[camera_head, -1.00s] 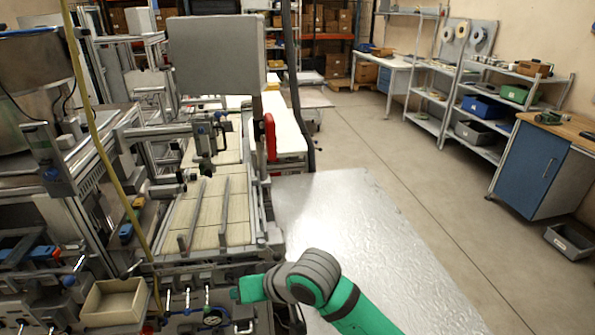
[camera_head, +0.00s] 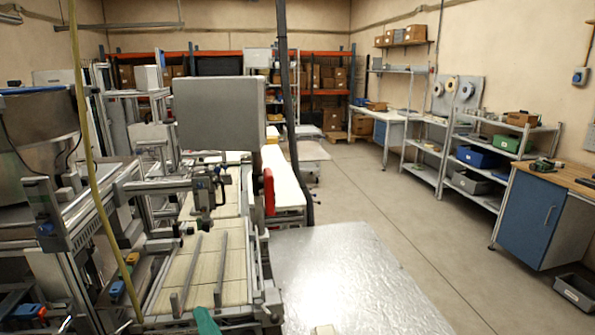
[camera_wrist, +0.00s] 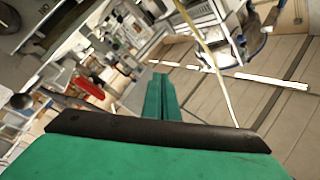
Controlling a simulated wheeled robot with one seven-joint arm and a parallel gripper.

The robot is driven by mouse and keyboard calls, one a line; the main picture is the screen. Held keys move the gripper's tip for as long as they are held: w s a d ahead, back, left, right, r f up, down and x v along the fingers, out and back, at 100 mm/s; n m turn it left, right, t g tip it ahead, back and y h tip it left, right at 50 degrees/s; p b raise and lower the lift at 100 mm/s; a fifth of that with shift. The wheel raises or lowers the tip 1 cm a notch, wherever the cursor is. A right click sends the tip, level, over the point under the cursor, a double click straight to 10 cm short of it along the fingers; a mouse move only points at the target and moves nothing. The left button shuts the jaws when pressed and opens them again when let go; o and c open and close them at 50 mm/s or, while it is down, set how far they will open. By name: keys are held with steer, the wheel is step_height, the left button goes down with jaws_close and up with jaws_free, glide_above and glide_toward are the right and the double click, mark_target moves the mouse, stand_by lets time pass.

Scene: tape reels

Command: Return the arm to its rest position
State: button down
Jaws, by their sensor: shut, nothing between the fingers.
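My gripper (camera_wrist: 160,96) shows in the wrist view as two green fingers side by side, pressed together with nothing between them. The green palm and a dark bar fill the bottom of that view. In the head view only a small green part of my arm (camera_head: 206,321) shows at the bottom edge, in front of the machine's slatted bed (camera_head: 207,275). The rest of the arm is out of that view. The wrist view is strongly tilted, and the fingers point over the cluttered workshop, apart from any object that I can make out.
The machine frame with a grey box (camera_head: 219,115) and red handle (camera_head: 268,190) stands at left. A yellow hose (camera_head: 92,150) hangs before it. A shiny metal surface (camera_head: 340,275) lies front centre. Shelves (camera_head: 480,155) and a blue cabinet (camera_head: 530,220) stand right. The middle floor is clear.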

steer(key=s+d+f+m+t+h, duration=0.1)
steer(key=s+d+f+m+h, duration=0.3)
steer(key=s+f, duration=0.5)
steer(key=s+d+f+m+t+h, duration=0.1)
steer(key=s+d+f+h, duration=0.55)
steer(key=f, duration=0.35)
steer(key=s+d+f+n+g, duration=0.1)
steer(key=s+d+f+n, duration=0.1)
steer(key=s, duration=0.8)
steer(key=s+d+f+n+g+h, duration=0.1)
steer(key=s+d+f+n, duration=0.2)
steer(key=s, duration=0.8)
steer(key=d+n, duration=0.2)
steer(key=d, duration=0.1)
steer(key=shift+d+g, duration=0.3)
steer(key=shift+d, duration=0.1)
steer(key=shift+w+h, duration=0.1)
steer(key=shift+h, duration=0.15)
